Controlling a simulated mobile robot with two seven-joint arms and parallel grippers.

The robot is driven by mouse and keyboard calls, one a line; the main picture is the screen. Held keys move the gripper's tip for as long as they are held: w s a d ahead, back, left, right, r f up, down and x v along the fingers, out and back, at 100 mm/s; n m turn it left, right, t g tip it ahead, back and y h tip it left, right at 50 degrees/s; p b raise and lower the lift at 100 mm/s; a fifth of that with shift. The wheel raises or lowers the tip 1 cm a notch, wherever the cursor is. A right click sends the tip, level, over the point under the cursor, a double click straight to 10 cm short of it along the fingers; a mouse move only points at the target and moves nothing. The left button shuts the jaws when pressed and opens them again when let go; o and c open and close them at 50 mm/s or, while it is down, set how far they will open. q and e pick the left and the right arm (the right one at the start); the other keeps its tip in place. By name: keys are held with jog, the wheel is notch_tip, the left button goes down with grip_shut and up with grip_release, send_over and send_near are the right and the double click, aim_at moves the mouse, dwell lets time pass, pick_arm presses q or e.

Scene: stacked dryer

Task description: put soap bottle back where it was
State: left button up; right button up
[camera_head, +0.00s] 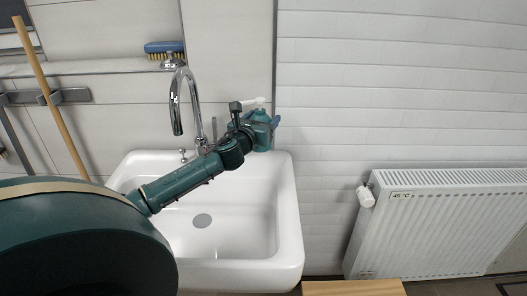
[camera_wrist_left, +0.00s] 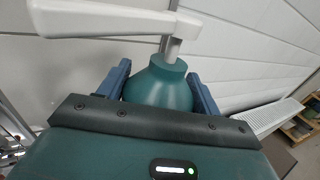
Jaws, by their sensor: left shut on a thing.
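The soap bottle is teal with a white pump top. In the head view the soap bottle (camera_head: 261,115) is at the back right corner of the white sink (camera_head: 285,222). My left gripper (camera_head: 264,124) reaches over the sink from the left and is shut on the bottle, with a blue finger on either side. In the left wrist view the bottle (camera_wrist_left: 158,82) stands between the two blue fingers of my left gripper (camera_wrist_left: 160,85). Its pump points left. The bottle's lower part is hidden, so I cannot tell whether it touches the sink rim. My right gripper is not in view.
A chrome faucet (camera_head: 190,100) rises behind the sink, left of the gripper. A blue and yellow brush (camera_head: 164,47) lies on the ledge above. A white radiator (camera_head: 440,225) stands at the right, with a wooden surface (camera_head: 352,288) at the bottom. The sink basin is empty.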

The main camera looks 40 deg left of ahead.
pick_arm(q)
notch_tip(320, 180, down, 3)
jog(key=shift+s, duration=0.1)
notch_tip(320, 180, down, 4)
jog(key=shift+f+b, duration=0.15)
jog(key=shift+b, duration=0.7)
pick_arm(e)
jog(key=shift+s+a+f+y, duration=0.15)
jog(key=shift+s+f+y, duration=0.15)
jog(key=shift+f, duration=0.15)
pick_arm(q)
jog(key=o, duration=0.8)
jog(key=shift+f, duration=0.15)
jog(key=o, duration=0.4)
jog(key=shift+o, duration=0.2)
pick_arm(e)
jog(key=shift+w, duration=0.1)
